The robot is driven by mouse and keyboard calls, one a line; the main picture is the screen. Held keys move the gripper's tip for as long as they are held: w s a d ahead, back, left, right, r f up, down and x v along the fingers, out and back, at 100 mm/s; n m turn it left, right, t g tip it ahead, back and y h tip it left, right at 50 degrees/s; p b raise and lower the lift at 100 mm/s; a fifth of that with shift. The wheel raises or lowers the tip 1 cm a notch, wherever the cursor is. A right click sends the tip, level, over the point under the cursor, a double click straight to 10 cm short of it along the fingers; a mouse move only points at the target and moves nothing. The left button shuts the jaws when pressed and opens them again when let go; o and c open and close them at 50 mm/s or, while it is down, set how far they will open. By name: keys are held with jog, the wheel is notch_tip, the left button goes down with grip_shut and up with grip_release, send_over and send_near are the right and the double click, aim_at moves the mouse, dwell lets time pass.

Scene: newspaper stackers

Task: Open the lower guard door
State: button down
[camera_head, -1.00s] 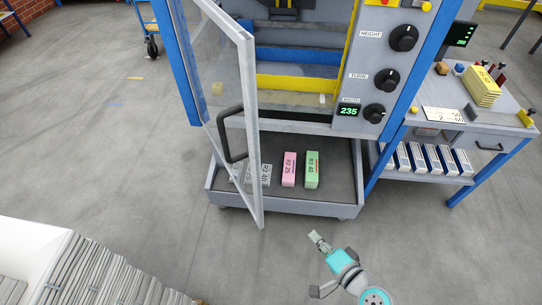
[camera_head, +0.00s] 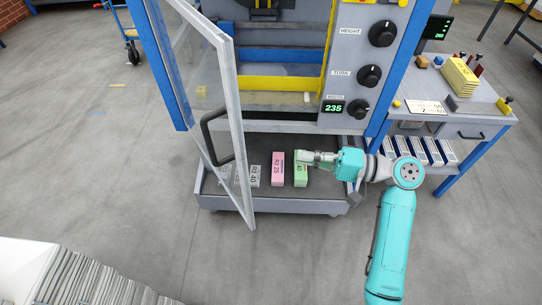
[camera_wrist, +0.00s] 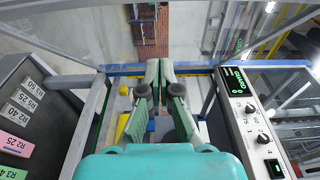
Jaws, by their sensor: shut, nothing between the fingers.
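The guard door (camera_head: 233,115) is a clear panel in a grey frame, standing swung out on the left side of the blue-framed machine. Its black handle (camera_head: 213,138) is on the door's lower half, facing left. My gripper (camera_head: 303,157) is over the tray below the machine, right of the door and apart from it, just at or above the green block (camera_head: 301,176). Whether it touches the block cannot be told. In the wrist view the fingertips (camera_wrist: 160,66) are together with nothing held, in front of the machine's opening.
The grey tray (camera_head: 310,207) holds a pink block (camera_head: 277,170) and grey blocks (camera_head: 250,176) beside the door's lower edge. A control panel with black knobs (camera_head: 371,76) is to the right. A side table (camera_head: 478,108) stands farther right. Floor in front is clear; paper stacks (camera_head: 70,280) lie lower left.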

jog(key=a, duration=1.2)
jog(key=shift+s+a, duration=0.2)
jog(key=shift+a, duration=0.15)
jog(key=shift+a, duration=0.1)
jog(key=s+a+m+t, duration=0.1)
jog(key=s+a, duration=0.3)
jog(key=a, duration=0.5)
jog(key=s+a+m+t+h, duration=0.1)
jog(key=s+a, duration=0.3)
jog(key=a, duration=0.5)
jog(key=s+a+m+t, duration=0.1)
jog(key=s+a, duration=0.3)
jog(key=a, duration=0.6)
jog(key=shift+t, duration=0.7)
jog(key=shift+w, duration=0.1)
